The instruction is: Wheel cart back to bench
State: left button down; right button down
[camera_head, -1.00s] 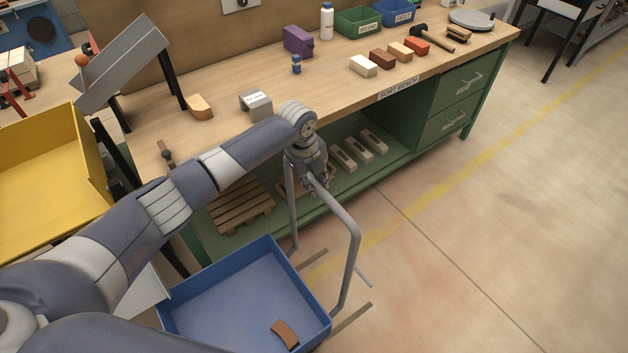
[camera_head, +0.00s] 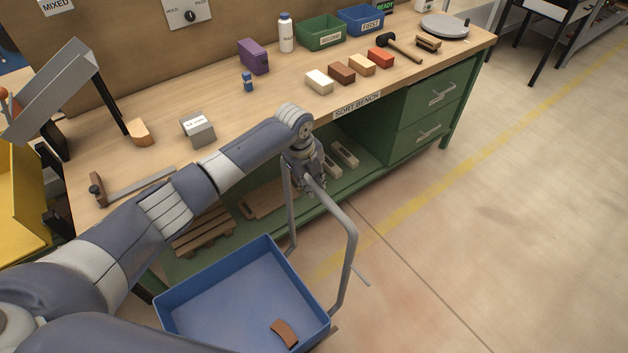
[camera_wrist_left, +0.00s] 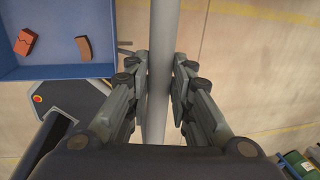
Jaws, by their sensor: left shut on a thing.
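The cart is a blue tray (camera_head: 215,300) with a grey tube handle (camera_head: 350,245) at its right side. A brown brick piece (camera_head: 284,333) lies in the tray. The left wrist view shows the tray (camera_wrist_left: 60,72) with an orange-red piece (camera_wrist_left: 25,42) and a brown piece (camera_wrist_left: 83,47) in it. My left gripper (camera_head: 314,186) is shut on the handle's top bar, which runs between its fingers in the left wrist view (camera_wrist_left: 158,85). The green sort bench (camera_head: 400,105) with a wooden top stands just beyond the cart. My right gripper is not in view.
Several bricks, a purple box (camera_head: 253,57), a white bottle (camera_head: 286,33), a green bin (camera_head: 321,33) and a blue bin (camera_head: 361,20) stand on the bench. A yellow container (camera_head: 22,215) is at the left. The floor (camera_head: 500,220) right of the cart is clear.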

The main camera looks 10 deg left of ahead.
pick_arm(q)
jog(key=shift+w+d+r, duration=0.1)
jog(key=shift+w+r, duration=0.1)
jog(key=shift+w, duration=0.05)
jog(key=c, duration=1.7)
grip_release()
jog(key=shift+o, duration=1.4)
jog(key=shift+d+f, duration=0.1)
jog(key=shift+f, duration=0.05)
notch_tip(320, 180, up, 12)
jog(key=s+a, duration=0.1)
jog(key=shift+s+a+f, duration=0.15)
jog(key=shift+s+a, duration=0.15)
jog(key=shift+s, duration=0.05)
